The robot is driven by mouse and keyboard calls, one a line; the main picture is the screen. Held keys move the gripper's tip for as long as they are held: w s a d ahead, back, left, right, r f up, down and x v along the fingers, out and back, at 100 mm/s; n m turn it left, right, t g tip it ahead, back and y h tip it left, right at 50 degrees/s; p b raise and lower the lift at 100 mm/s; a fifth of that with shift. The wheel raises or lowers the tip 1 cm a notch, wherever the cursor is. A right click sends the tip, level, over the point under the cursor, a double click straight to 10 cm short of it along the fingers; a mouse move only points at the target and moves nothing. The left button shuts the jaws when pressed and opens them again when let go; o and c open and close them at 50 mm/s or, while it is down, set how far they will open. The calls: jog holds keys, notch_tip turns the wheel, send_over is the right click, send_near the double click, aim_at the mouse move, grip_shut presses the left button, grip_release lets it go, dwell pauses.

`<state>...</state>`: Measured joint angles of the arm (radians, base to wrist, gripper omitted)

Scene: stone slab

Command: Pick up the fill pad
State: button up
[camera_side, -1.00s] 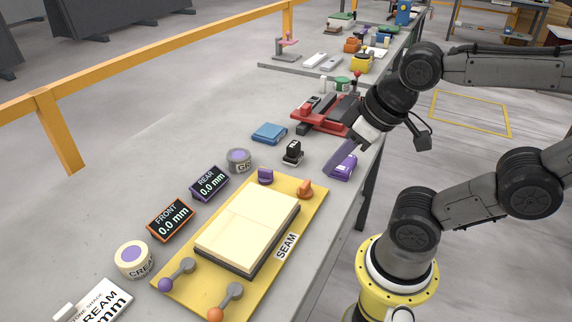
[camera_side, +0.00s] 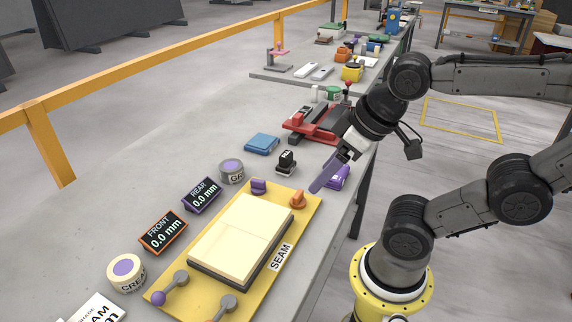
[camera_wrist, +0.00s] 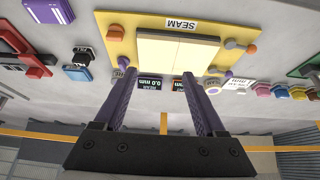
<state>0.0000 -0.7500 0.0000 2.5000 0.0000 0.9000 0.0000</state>
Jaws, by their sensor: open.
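No label reading "fill pad" is legible, so I cannot tell for sure which thing it is. A flat blue block (camera_side: 262,144) lies on the slab left of the black stamp-like piece (camera_side: 286,161); it also shows in the wrist view (camera_wrist: 77,73). A purple box (camera_side: 338,177) with a pale label lies near the slab's right edge, partly behind my fingers; its labelled face shows at the wrist view's top left (camera_wrist: 48,10). My gripper (camera_side: 318,185), with long purple fingers, is open and empty above the slab, beside the purple box. Its spread fingers show in the wrist view (camera_wrist: 159,73).
A yellow plate (camera_side: 168,285) marked SEAM bears a cream two-part slab (camera_side: 238,230), knobs and levers. FRONT (camera_side: 163,232) and REAR (camera_side: 201,195) displays and two round tins stand left of it. A red clamp (camera_side: 305,123) stands behind.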

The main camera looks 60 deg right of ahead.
dwell(0.3)
jog(key=w+d+r+m, duration=0.2)
jog(key=w+r+m, duration=0.4)
jog(key=r+m, duration=0.1)
jog(key=m+g, duration=0.6)
jog(key=m, duration=0.5)
send_over(286, 154)
jog(key=f, duration=1.9)
jog(key=shift+w+d+f, duration=0.1)
jog(key=shift+d+f, duration=0.05)
jog(key=shift+d, duration=0.15)
jog(key=shift+a+f, duration=0.15)
jog(key=shift+f, duration=1.35)
jog(key=shift+a+f, duration=0.1)
jog(key=shift+f, duration=1.35)
